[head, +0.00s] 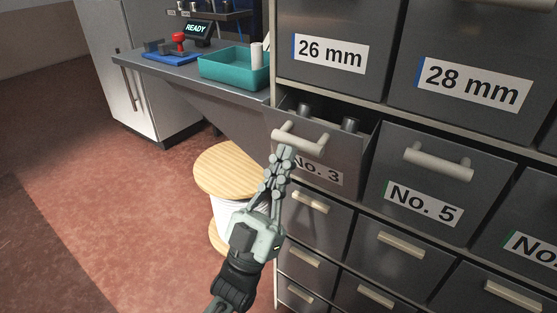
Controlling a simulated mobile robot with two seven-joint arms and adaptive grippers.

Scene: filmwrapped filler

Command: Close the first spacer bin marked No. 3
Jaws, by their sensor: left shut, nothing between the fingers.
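The spacer bin marked No. 3 (349,159) is a grey drawer pulled partly out of the cabinet. Dark cylindrical spacers (350,124) show inside its open top. Its pale bar handle (299,136) is on the front, above the label. My left gripper (285,156) is shut and empty, with its fingertips just below the handle in the picture and in front of the label. I cannot tell whether they touch the bin. The gripper hides part of the label. My right gripper is not in view.
The No. 5 bin (433,180) beside it is shut, as are the 26 mm bin (329,78) and 28 mm bin (425,108) above. A wooden-topped spool (222,172) stands left. A bench holds a teal tray (226,75). The red floor at left is clear.

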